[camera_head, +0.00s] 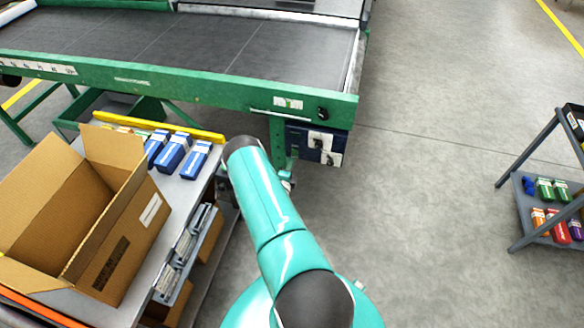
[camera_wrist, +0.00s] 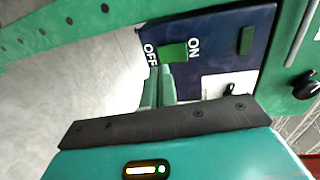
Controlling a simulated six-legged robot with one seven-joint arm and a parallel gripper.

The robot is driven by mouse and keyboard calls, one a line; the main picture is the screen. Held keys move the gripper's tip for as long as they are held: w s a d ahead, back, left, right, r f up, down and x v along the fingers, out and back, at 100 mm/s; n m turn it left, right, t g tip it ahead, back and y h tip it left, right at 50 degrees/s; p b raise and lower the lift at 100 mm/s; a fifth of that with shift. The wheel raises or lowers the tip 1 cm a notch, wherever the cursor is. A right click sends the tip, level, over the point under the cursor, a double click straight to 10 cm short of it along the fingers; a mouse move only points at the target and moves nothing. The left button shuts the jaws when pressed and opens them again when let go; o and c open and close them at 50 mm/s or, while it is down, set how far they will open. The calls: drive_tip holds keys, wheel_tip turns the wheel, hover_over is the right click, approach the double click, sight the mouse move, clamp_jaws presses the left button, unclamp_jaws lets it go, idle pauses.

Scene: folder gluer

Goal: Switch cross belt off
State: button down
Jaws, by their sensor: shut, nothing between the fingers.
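A dark blue control box (camera_wrist: 208,40) hangs under the green conveyor frame; it also shows in the head view (camera_head: 300,140). In the wrist view a green rocker switch (camera_wrist: 173,52) sits on it between the white words OFF, on the left, and ON, on the right. I cannot tell which side is pressed. My gripper (camera_wrist: 160,72) is shut and empty, its green fingertips just below the switch near the OFF side. I cannot tell whether they touch it. In the head view my arm hides most of the gripper.
The conveyor belt (camera_head: 190,40) runs above the box. A black knob (camera_wrist: 305,86) is on the green frame at right. A grey table (camera_head: 193,190) holds an open carton (camera_head: 128,235) and blue boxes (camera_head: 172,152). A shelf cart (camera_head: 527,217) stands far right; floor between is clear.

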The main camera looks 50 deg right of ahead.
drive_tip(key=s+a+f, duration=0.1)
drive_tip(key=s+a, duration=0.2)
drive_tip(key=a, duration=0.6)
drive_tip(key=shift+s+f, duration=0.15)
drive_tip(key=shift+s, duration=0.25)
